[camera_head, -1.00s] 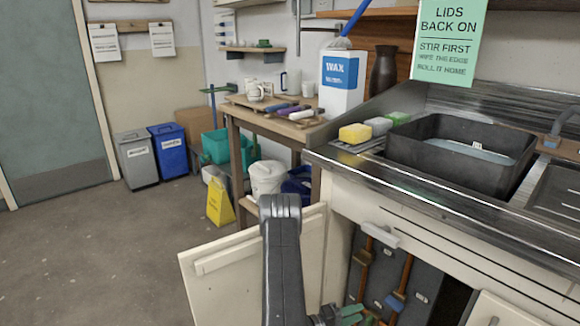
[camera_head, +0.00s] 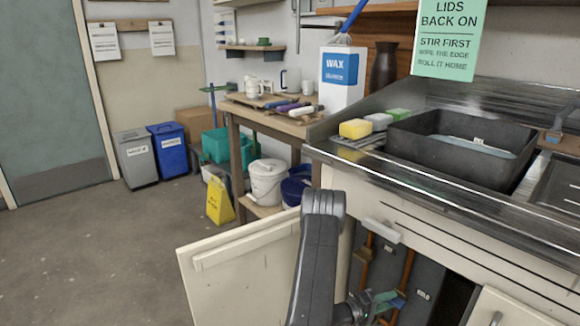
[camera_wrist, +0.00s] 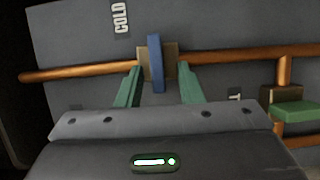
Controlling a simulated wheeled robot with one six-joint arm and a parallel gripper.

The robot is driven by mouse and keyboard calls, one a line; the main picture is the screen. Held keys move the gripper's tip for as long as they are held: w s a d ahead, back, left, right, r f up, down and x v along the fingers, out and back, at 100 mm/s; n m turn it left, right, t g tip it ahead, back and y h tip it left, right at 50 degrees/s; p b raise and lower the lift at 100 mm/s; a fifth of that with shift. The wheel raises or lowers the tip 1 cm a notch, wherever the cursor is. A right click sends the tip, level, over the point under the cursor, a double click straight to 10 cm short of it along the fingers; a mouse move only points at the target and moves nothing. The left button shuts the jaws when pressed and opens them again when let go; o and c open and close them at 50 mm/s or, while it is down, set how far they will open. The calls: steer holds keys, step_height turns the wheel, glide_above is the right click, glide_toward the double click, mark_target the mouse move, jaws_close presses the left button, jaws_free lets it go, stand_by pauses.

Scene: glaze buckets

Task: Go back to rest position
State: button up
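My gripper (camera_head: 388,299) is low inside the open cabinet under the sink. In the wrist view its two green fingers (camera_wrist: 160,72) stand apart, on either side of a blue valve lever (camera_wrist: 155,62). The lever crosses a copper pipe (camera_wrist: 225,55) at a brass valve body. Gaps show between the fingers and the lever, and the gripper looks empty. The blue lever is partly hidden behind the gripper in the head view. A second valve with a green lever (camera_wrist: 297,112) shows at the right of the wrist view.
The cream cabinet door (camera_head: 240,275) hangs open left of my arm. The counter edge (camera_head: 420,195) runs above the gripper. A "COLD" label (camera_wrist: 120,17) is on the dark back panel. A yellow floor sign (camera_head: 219,201) and white bucket (camera_head: 267,182) stand beyond. Open floor lies left.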

steer(key=shift+s+a+r+m+y+p, duration=0.25)
steer(key=shift+m+y, duration=0.35)
steer(key=shift+m, duration=0.6)
steer(key=shift+w+d+r+m+y+p, duration=0.25)
steer(key=shift+m+y, duration=0.35)
steer(key=shift+m, duration=0.6)
steer(key=shift+s+a, duration=0.1)
steer(key=shift+s, duration=0.05)
steer(key=shift+a+r, duration=0.1)
